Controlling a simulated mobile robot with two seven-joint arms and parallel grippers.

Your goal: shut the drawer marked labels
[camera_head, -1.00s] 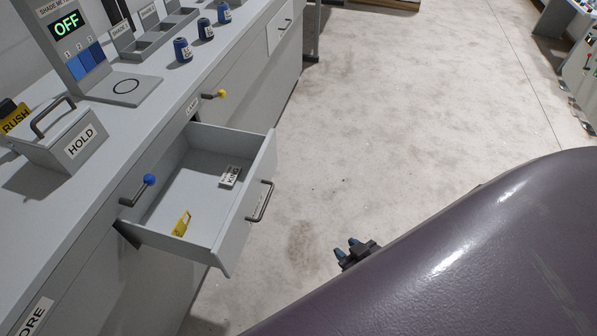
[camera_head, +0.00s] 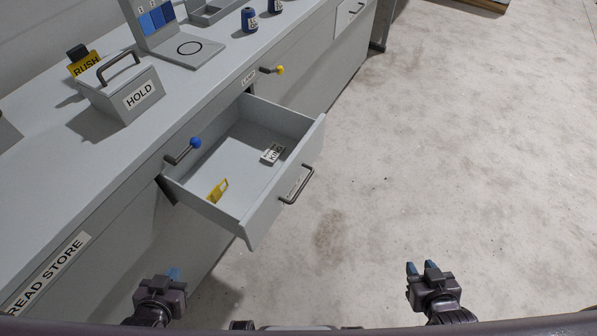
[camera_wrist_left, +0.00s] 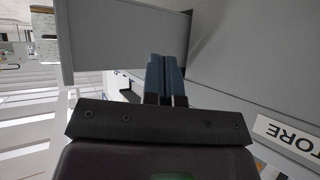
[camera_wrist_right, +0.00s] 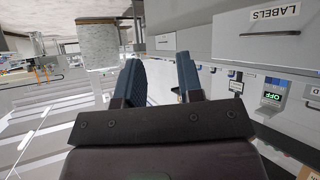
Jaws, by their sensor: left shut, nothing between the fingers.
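The grey drawer (camera_head: 263,222) is pulled out of the cabinet front, with a dark bar handle (camera_head: 298,186). The right wrist view shows a grey front marked LABELS (camera_wrist_right: 275,13), upside down, with a bar handle (camera_wrist_right: 270,33). My left gripper (camera_head: 174,274) is shut and empty, low in front of the cabinet, to the left of and nearer than the drawer. The left wrist view shows its fingers together (camera_wrist_left: 165,62) below a grey panel. My right gripper (camera_head: 423,268) is open and empty over the floor, right of the drawer and apart from it.
A yellow tag (camera_head: 217,190) and a white card (camera_head: 272,153) lie in the drawer. Levers with a blue knob (camera_head: 195,143) and a yellow knob (camera_head: 280,70) stick out beside it. The HOLD box (camera_head: 125,92) stands on the counter. The floor (camera_head: 450,160) to the right is clear.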

